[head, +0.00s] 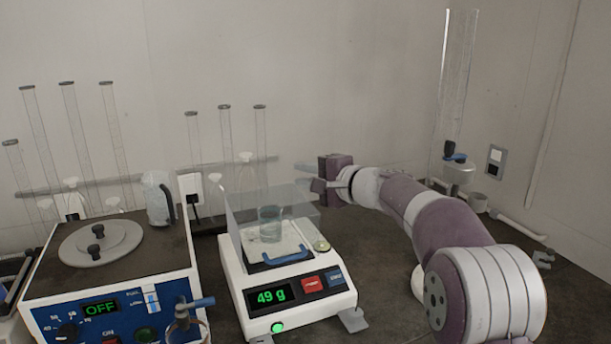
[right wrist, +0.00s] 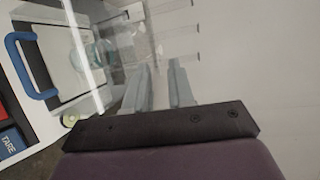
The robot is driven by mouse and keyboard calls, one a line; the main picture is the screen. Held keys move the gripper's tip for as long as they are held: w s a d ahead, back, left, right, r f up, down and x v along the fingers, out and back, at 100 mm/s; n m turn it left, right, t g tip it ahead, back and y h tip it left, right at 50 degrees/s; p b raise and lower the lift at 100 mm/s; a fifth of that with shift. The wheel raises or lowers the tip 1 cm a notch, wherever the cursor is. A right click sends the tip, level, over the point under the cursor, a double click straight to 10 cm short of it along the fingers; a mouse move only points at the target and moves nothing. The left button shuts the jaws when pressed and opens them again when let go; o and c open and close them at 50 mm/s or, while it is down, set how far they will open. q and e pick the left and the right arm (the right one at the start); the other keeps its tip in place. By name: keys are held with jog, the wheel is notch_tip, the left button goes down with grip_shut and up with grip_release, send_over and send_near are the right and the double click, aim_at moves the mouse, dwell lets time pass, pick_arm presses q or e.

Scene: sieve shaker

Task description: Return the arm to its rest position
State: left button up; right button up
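My right arm (head: 440,225) reaches in from the right in the head view. Its gripper (head: 314,177) hangs in the air at the upper right of the balance (head: 235,275), near the clear draft shield (head: 302,210). In the right wrist view, the two fingers of this gripper (right wrist: 162,82) stand apart with nothing seen between them. A glass beaker (head: 270,224) stands on the balance pan inside the shield; it also shows in the right wrist view (right wrist: 97,53). The balance reads 49 g. My left gripper is not in view.
The sieve shaker (head: 110,285), reading OFF, stands left of the balance with a round lid (head: 100,243) and a jug (head: 158,198) on top. Several tall glass tubes stand behind. A tall clear cylinder (head: 455,80) rises behind my right arm. Bare bench (head: 385,290) shows right of the balance.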

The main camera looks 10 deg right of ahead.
jog(key=s+d+f+n+g+h, duration=0.1)
jog(key=s+f+n+g+h, duration=0.3)
jog(key=f, duration=0.6)
jog(key=s+d+f+m+g+h, duration=0.1)
jog(key=s+d+f+g, duration=0.1)
jog(key=s+f, duration=0.6)
jog(key=s+d+f+n+g+h, duration=0.15)
jog(key=s+f+n+g, duration=0.25)
jog(key=s+f, duration=0.6)
jog(key=s+f+n+g+h, duration=0.1)
jog(key=s+f+n, duration=0.15)
jog(key=s, duration=0.45)
jog(key=s+f+n+g+h, duration=0.1)
jog(key=s+n+h, duration=0.15)
jog(key=s, duration=0.55)
notch_tip(320, 180, up, 16)
jog(key=w+p, duration=0.1)
jog(key=p, duration=1.4)
jog(key=shift+d+y+p, duration=0.25)
jog(key=shift+y+p, duration=0.15)
jog(key=shift+w, duration=0.15)
